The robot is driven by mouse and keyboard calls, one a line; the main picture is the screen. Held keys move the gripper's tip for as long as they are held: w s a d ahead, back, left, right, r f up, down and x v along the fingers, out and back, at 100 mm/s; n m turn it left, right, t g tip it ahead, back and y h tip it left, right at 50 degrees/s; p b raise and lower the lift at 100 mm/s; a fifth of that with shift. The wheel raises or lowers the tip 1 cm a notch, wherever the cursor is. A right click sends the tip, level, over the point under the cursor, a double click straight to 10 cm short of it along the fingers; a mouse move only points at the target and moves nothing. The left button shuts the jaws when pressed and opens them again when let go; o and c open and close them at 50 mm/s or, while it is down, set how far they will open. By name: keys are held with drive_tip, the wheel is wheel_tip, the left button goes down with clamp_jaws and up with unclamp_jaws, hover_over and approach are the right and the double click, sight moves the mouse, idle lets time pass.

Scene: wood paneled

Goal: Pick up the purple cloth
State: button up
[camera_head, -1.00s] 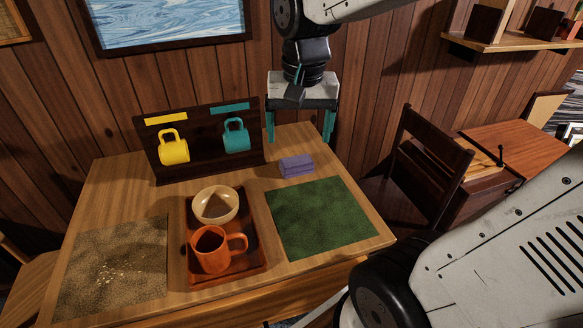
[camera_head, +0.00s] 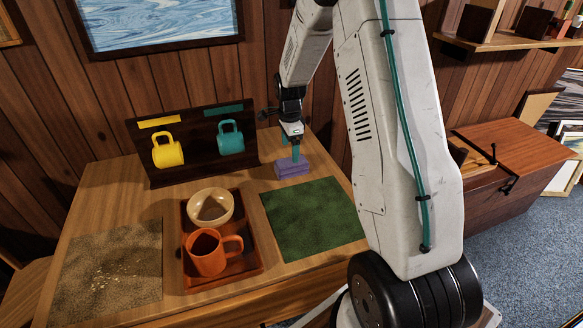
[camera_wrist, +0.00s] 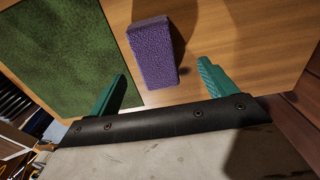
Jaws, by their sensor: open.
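The purple cloth (camera_head: 292,167) is a folded block on the table, just behind the green mat, in the head view. In the wrist view the purple cloth (camera_wrist: 153,50) lies ahead of the fingers, toward the left finger's side of the gap. My gripper (camera_head: 295,152) is above and close to the cloth in the head view, pointing down. In the wrist view my gripper (camera_wrist: 160,84) has its two teal fingers wide apart with nothing between them. Whether a fingertip touches the cloth cannot be told.
The green mat (camera_head: 315,219) lies in front of the cloth. A tray (camera_head: 251,271) holds a bowl (camera_head: 210,207) and an orange mug (camera_head: 207,252). A dark rack (camera_head: 197,158) with a yellow mug (camera_head: 167,151) and a teal mug (camera_head: 230,138) stands left of my gripper. A crumb-strewn mat (camera_head: 110,262) lies at left.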

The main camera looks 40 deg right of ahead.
sight(291, 167)
drive_tip(key=f, duration=0.6)
drive_tip(key=shift+s+f, duration=0.4)
drive_tip(key=c, duration=1.1)
